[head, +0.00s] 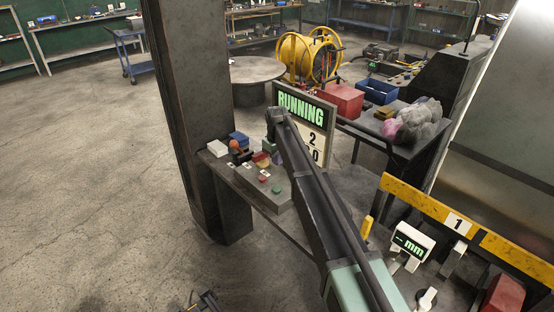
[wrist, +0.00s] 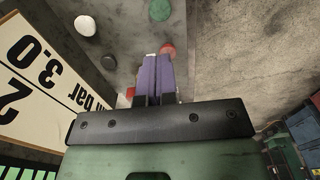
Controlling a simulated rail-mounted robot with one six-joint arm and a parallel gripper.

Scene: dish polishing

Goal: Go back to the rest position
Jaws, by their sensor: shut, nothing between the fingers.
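My gripper (wrist: 158,75) shows in the wrist view as two purple fingers pressed together, shut and empty. They point towards a grey panel with a green button (wrist: 160,9), a white button (wrist: 85,25) and a red button (wrist: 167,49). The fingertips appear close to the red button; I cannot tell whether they touch it. In the head view, my dark arm reaches from the lower right towards the control box (head: 249,186), and my fingers cannot be made out there.
A sign reading RUNNING (head: 318,110) stands beside my arm. A dark pillar (head: 196,110) rises to the left. A yellow barrier marked 1 (head: 415,202) and a mm readout (head: 411,245) are at the lower right. Open concrete floor (head: 90,170) lies left.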

